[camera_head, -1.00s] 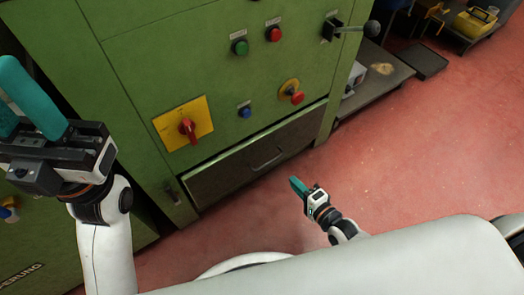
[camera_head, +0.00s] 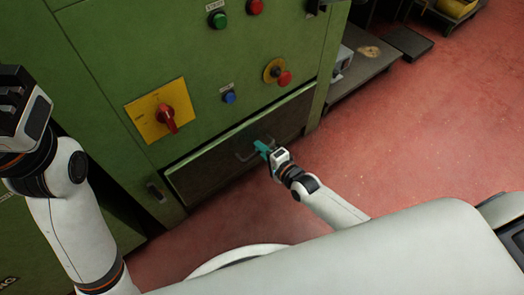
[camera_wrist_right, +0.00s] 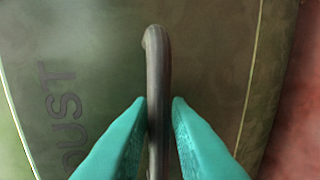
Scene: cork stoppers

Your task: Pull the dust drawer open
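The dust drawer (camera_head: 210,174) is the dark panel low on the green machine. It looks closed, and part of the lettering "DUST" shows on its front in the right wrist view (camera_wrist_right: 62,105). Its grey bar handle (camera_wrist_right: 157,60) runs between the two teal fingers of my right gripper (camera_wrist_right: 159,105), which sit close against it on both sides. In the head view my right gripper (camera_head: 262,147) is at the handle (camera_head: 243,156), covering its right part. My left gripper (camera_head: 18,100) is at the upper left edge; its fingers are out of frame.
Above the drawer are a yellow plate with a red switch (camera_head: 165,115), a blue button (camera_head: 229,97) and a red knob (camera_head: 284,78). A latch (camera_head: 155,191) is left of the drawer. The red floor (camera_head: 420,130) in front is clear. A low platform (camera_head: 362,65) stands beyond the machine.

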